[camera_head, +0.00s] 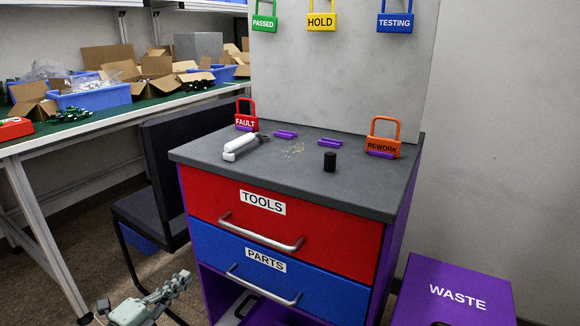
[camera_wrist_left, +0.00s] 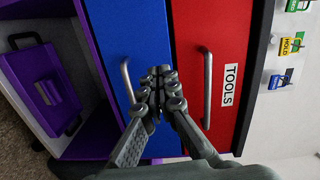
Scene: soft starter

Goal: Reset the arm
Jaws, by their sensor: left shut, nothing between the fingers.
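My left gripper (camera_head: 172,289) is low at the bottom left of the head view, in front of and left of the drawer cabinet. In the left wrist view my left gripper (camera_wrist_left: 160,78) has its fingertips together with nothing between them. It points toward the cabinet front and appears apart from the drawer handles. The cabinet has a red TOOLS drawer (camera_head: 335,240) and a blue PARTS drawer (camera_head: 213,245), both shut. My right gripper does not show in either view.
A grey cabinet top (camera_head: 220,173) holds a white-grey tool (camera_head: 240,147), a black cylinder (camera_head: 330,161), a red FAULT lock (camera_head: 245,118) and an orange REWORK lock (camera_head: 383,142). A chair (camera_head: 180,140) stands left. A purple WASTE bin (camera_head: 455,275) is at right. A purple case (camera_wrist_left: 45,85) sits in the lower shelf.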

